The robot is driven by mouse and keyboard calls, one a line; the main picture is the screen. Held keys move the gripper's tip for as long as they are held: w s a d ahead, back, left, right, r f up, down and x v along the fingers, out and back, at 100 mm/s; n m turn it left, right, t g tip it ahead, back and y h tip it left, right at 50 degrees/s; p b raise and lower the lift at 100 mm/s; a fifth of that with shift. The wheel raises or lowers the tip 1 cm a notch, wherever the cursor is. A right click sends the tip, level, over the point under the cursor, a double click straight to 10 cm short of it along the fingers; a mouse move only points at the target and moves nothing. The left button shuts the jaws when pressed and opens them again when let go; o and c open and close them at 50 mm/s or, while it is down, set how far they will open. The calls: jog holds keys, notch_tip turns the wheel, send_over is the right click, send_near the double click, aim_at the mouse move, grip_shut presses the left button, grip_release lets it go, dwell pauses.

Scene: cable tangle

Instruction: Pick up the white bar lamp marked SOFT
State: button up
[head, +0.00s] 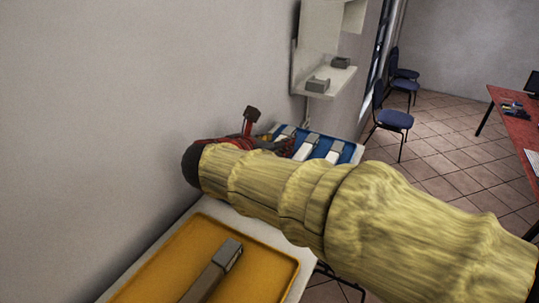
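White bars with grey ends lie side by side on a blue tray (349,154) beyond my arm. One white bar (305,150) is near the middle of the tray and another white bar (333,154) is to its right. A grey end (287,132) shows at the tray's left. No SOFT marking is readable, so I cannot tell which is the named lamp. My yellow-covered arm crosses the view and hides the tray's near part. My gripper seems to be among the dark and reddish parts (284,147) at the tray's left edge; its fingertips cannot be made out.
A wall shelf (326,77) carries small grey blocks. The wall is close on the left. Blue chairs (394,119) and a red table (515,120) stand to the right, with open floor between.

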jog(key=shift+c, duration=1.2)
grip_shut()
jog(key=shift+r, duration=0.15)
